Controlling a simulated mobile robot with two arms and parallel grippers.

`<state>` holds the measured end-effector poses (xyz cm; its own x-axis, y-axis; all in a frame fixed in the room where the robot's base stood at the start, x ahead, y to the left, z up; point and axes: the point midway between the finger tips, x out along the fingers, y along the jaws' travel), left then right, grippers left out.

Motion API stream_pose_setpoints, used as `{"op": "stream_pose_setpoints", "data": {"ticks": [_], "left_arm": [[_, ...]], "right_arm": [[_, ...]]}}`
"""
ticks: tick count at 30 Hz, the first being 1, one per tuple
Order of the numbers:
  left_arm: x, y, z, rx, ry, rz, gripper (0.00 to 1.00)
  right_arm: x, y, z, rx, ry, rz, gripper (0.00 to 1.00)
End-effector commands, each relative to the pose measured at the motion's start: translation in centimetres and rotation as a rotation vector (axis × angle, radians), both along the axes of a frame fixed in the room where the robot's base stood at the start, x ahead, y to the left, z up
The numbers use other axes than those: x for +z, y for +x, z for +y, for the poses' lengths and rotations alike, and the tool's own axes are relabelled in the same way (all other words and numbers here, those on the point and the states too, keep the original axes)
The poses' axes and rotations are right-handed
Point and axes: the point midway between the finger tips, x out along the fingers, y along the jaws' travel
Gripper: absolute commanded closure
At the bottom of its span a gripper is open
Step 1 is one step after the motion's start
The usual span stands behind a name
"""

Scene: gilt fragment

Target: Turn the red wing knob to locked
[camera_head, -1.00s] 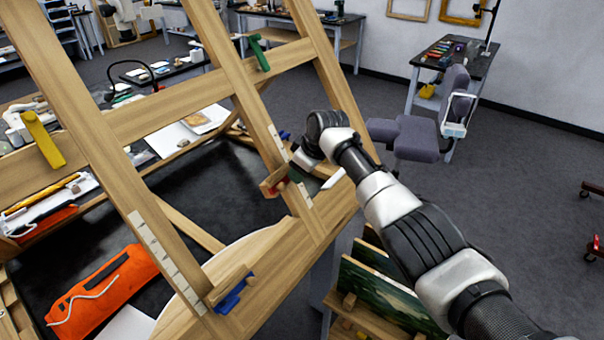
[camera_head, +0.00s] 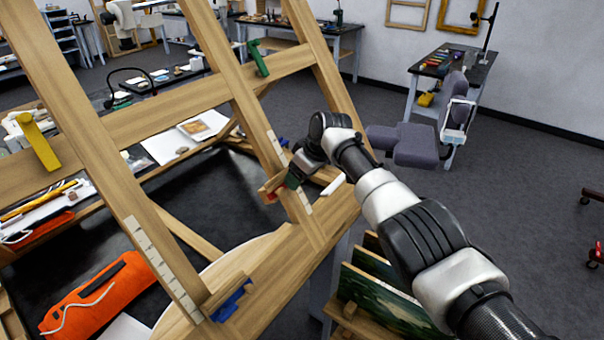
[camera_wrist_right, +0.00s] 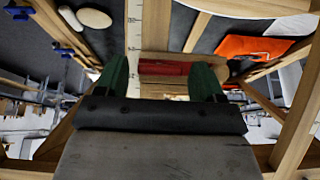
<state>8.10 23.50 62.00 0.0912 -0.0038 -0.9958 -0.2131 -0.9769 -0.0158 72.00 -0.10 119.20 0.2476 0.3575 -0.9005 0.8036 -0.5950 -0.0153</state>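The red wing knob (camera_head: 271,194) sits low on a sloping upright of the wooden easel (camera_head: 120,180). It is partly covered by the right gripper in the head view. In the right wrist view the red knob (camera_wrist_right: 165,68) appears as a wide red bar in the gap between the two green fingers. My right gripper (camera_wrist_right: 163,80) is open, with one finger on each side of the bar in the picture; I see no clear contact. It also shows at the knob in the head view (camera_head: 291,181). My left gripper is out of view.
The easel also carries yellow (camera_head: 38,142), green (camera_head: 259,58) and blue (camera_head: 232,300) knobs. An orange bag (camera_head: 95,295) lies at lower left. Framed paintings (camera_head: 385,300) stand below my right arm. A grey chair (camera_head: 415,143) stands beyond it, with open floor right.

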Motion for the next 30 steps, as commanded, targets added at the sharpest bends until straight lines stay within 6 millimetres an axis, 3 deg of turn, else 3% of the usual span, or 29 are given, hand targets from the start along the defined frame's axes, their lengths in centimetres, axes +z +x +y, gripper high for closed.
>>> {"op": "stream_pose_setpoints", "data": {"ticks": [14, 19, 30], "left_arm": [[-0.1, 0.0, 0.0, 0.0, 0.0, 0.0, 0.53], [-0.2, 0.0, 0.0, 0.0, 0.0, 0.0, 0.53], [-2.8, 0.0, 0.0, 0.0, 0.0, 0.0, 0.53]], "right_arm": [[0.8, -0.1, -0.3, 0.002, 0.001, -0.004, 0.26], [2.5, -0.7, -1.0, 0.001, 0.001, -0.006, 0.26], [8.4, -2.3, -3.4, 0.001, 0.001, -0.004, 0.26]]}}
